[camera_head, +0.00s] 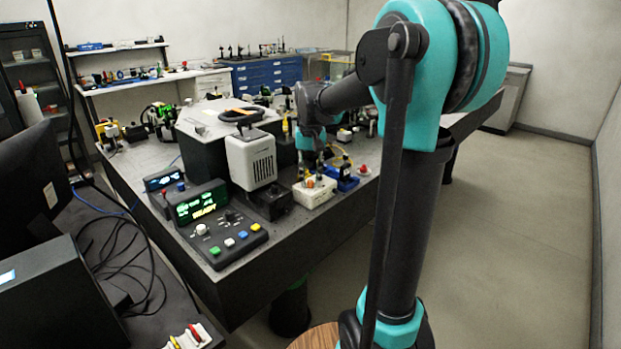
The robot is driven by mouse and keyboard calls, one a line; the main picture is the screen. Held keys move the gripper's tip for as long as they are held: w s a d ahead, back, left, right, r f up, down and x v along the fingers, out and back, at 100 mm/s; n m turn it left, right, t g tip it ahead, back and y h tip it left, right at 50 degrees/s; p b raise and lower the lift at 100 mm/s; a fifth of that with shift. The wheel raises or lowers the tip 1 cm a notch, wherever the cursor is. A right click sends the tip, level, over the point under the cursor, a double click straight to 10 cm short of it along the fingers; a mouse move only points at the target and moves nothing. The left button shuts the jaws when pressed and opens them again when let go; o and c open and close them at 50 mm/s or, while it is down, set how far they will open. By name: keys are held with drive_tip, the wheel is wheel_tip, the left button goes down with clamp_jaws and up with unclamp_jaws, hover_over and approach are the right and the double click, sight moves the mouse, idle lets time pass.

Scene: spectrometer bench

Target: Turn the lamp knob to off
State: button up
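My gripper (311,168) points down over a small white box (315,196) at the front edge of the dark bench. Small knob-like parts show on that box near the fingertips. Whether the fingers touch them, and how far apart the fingers are, is too small to tell. A grey lamp-like housing (251,160) with a vented front stands just left of the gripper. A black control console (222,249) at the front left has a lit green display, a white knob (201,229), a dark knob (229,215) and several coloured buttons. No readable label shows which knob is the lamp's.
A blue tray (347,184) with small bottles sits right of the white box. A large grey instrument (210,119) stands behind the housing. A small display unit (164,180) is behind the console. A monitor (30,185) and cables are at left. Floor at right is clear.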

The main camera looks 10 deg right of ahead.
sight(310, 181)
drive_tip(key=shift+o, duration=0.7)
wheel_tip(310, 181, up, 12)
idle(0.4)
